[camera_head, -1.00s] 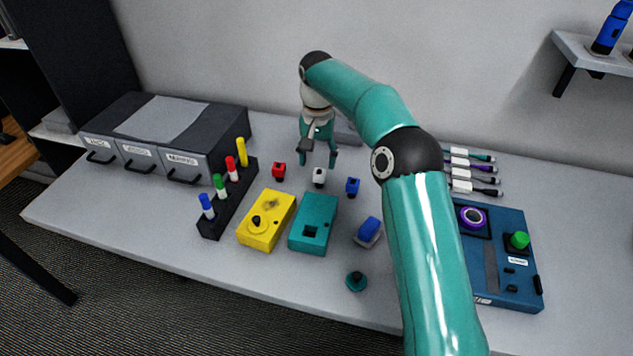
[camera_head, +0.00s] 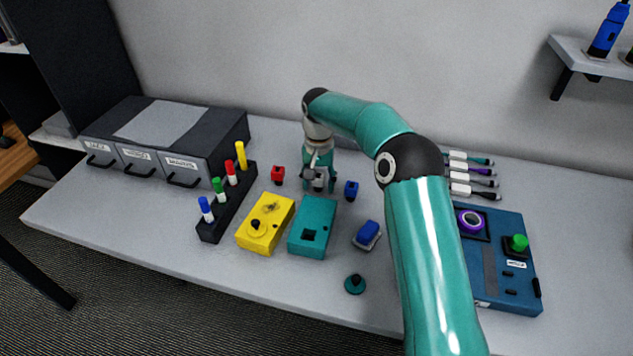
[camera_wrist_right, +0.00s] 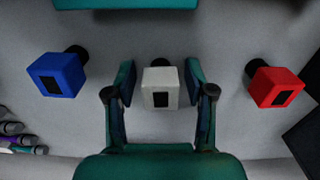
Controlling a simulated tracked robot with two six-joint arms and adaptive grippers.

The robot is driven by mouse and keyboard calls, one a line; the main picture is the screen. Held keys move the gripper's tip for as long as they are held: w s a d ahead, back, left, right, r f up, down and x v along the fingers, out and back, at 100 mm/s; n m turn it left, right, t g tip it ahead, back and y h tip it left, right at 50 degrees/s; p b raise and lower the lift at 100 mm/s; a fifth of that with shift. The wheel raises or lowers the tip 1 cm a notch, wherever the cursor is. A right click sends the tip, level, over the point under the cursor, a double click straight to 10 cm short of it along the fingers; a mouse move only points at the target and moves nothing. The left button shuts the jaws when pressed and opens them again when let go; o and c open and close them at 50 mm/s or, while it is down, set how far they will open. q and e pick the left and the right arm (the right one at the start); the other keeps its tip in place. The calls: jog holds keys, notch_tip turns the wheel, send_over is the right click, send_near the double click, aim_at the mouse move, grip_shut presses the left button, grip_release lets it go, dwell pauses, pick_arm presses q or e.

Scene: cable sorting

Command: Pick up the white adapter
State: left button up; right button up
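The white adapter (camera_wrist_right: 160,88) is a small white block with a dark slot in its face, standing on the table. My right gripper (camera_head: 319,187) is down over it, with its fingers open. In the right wrist view the adapter sits between the two fingers, with a narrow gap on each side. In the head view the gripper mostly hides the adapter. My left gripper is not in view.
A red adapter (camera_head: 278,175) stands left of the gripper and a blue adapter (camera_head: 351,190) right of it. A teal box (camera_head: 313,222) and a yellow box (camera_head: 263,225) lie in front. A black marker rack (camera_head: 228,205) stands further left.

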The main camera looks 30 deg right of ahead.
grip_shut()
jog(key=shift+r, duration=0.2)
